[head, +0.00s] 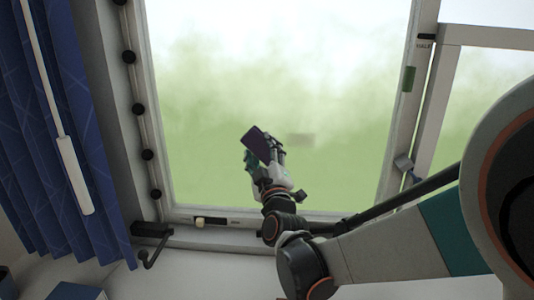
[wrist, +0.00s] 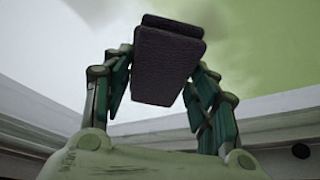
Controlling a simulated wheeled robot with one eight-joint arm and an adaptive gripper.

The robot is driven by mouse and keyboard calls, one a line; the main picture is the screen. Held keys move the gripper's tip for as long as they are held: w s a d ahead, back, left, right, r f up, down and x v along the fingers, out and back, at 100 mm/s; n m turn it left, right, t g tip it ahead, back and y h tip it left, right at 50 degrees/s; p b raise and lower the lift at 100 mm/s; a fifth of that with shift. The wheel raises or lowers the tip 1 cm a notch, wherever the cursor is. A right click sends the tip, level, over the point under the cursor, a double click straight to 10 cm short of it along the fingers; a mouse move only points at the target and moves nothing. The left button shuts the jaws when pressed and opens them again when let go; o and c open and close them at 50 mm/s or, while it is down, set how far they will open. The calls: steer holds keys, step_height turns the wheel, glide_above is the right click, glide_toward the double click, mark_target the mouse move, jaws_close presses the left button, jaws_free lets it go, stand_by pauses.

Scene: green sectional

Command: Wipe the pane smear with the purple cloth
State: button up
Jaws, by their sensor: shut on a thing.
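My gripper (head: 264,156) is raised in front of the lower middle of the window pane (head: 280,60). It is shut on the purple cloth (head: 256,142), a folded dark block. In the wrist view the cloth (wrist: 168,65) sits between the two green fingers and tilts slightly. I cannot tell whether the cloth touches the glass.
The window frame (head: 158,110) has dark round knobs down its left side. A blue curtain (head: 60,120) hangs at the left with a white wand. A crank handle (head: 150,235) sticks out at the lower left. A latch (head: 210,221) sits on the bottom rail.

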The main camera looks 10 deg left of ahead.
mark_target(314, 144)
steer(key=shift+w+d, duration=0.15)
steer(key=shift+d, duration=2.3)
steer(key=shift+w+d, duration=0.2)
steer(key=shift+d, duration=2.3)
steer(key=shift+w+d, duration=0.15)
steer(key=shift+d, duration=2.3)
steer(key=shift+s, duration=0.15)
steer(key=shift+s+d, duration=0.2)
steer(key=shift+s, duration=2.65)
